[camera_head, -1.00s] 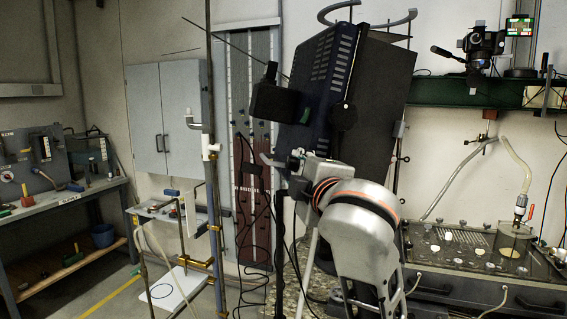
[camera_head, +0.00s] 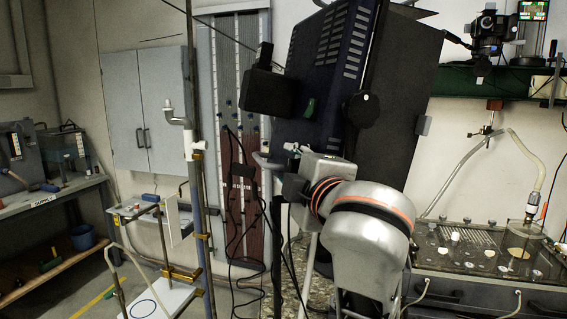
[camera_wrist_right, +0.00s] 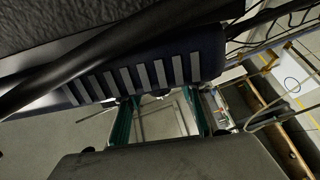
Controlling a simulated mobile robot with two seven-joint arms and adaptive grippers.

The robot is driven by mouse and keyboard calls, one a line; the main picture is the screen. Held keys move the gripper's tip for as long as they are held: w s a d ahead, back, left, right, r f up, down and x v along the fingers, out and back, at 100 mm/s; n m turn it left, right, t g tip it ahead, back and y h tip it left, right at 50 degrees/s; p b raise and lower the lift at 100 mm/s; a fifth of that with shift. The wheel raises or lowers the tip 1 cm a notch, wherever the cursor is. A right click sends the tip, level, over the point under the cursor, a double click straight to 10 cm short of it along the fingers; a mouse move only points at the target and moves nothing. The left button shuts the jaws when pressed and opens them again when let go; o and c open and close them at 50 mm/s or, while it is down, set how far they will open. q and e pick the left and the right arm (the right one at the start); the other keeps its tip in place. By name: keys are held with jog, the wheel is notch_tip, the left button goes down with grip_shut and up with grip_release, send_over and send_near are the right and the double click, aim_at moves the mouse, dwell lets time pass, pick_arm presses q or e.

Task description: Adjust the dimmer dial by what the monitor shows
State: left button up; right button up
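The monitor (camera_head: 533,10) is a small lit screen with green and red marks, high at the right edge of the head view. Its reading is too small to make out. A dark blue lamp housing (camera_head: 325,65) with vent slots fills the middle. It also shows in the wrist view (camera_wrist_right: 207,55). I cannot pick out the dimmer dial for certain. My right gripper (camera_head: 275,165) is close under the housing's lower left edge, partly hidden. In the right wrist view its two teal fingers (camera_wrist_right: 160,112) stand apart near the slotted side, with no held object visible. My left gripper is not in view.
A black box (camera_head: 267,91) juts from the lamp's left side, and a black knob (camera_head: 362,110) sits on its right. Cables (camera_head: 240,210) hang below. A glass-topped tank bench (camera_head: 470,255) is at right. A vertical pipe (camera_head: 192,110) stands at left.

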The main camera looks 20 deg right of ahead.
jog(key=shift+w, duration=0.1)
grip_shut()
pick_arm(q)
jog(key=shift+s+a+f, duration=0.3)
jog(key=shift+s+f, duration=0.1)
